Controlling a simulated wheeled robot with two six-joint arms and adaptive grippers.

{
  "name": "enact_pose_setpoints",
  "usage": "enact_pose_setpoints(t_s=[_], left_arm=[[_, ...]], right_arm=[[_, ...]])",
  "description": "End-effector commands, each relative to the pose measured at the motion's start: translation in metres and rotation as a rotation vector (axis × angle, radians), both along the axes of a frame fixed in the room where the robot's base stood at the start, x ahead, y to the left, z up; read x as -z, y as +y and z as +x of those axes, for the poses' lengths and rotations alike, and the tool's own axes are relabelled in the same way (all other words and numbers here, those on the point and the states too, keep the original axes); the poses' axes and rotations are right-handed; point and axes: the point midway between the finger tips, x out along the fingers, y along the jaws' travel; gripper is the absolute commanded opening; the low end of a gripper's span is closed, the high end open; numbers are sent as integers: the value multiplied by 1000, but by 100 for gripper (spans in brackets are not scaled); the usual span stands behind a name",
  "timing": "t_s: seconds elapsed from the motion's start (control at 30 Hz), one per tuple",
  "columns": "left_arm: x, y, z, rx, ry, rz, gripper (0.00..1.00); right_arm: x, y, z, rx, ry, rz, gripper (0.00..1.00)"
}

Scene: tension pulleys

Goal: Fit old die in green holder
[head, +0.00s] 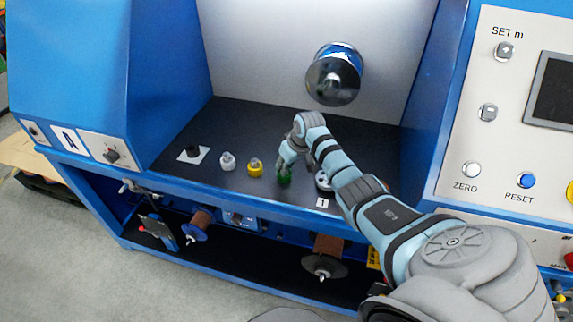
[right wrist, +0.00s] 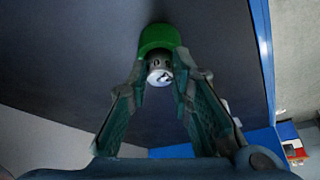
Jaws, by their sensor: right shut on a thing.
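The green holder (head: 284,181) stands on the dark shelf of the blue machine, and it shows at the top centre of the right wrist view (right wrist: 160,38). My right gripper (head: 284,166) is right above it, pointing down. Its fingertips (right wrist: 159,76) are shut on a small grey metal die (right wrist: 159,72). The die lines up with the green holder and overlaps its edge in the right wrist view. I cannot tell whether it is seated or only touching. In the head view the gripper hides the die. My left gripper is not in view.
A yellow holder (head: 255,167) and a white holder (head: 228,161), each with a metal top, stand left of the green one. A black piece (head: 193,151) sits on a white square. A round metal part (head: 323,181) is right of the gripper. A spindle (head: 333,80) juts out above.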

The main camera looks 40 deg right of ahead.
Motion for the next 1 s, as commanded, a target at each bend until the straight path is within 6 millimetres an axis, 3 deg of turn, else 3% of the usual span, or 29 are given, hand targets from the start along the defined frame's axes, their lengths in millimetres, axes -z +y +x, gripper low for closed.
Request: enact_pose_setpoints(t_s=[0.73, 0.77, 0.8, 0.9, 1.0], left_arm=[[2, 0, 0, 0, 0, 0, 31], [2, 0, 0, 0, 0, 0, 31], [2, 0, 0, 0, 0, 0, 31], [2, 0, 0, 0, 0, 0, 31], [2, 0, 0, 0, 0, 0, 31]], right_arm=[[6, 1, -1, 0, 3, 1, 0], [6, 1, -1, 1, 3, 1, 25], [6, 0, -1, 1, 3, 1, 31], [6, 0, 0, 0, 2, 1, 44], [5, 0, 0, 0, 1, 1, 44]])
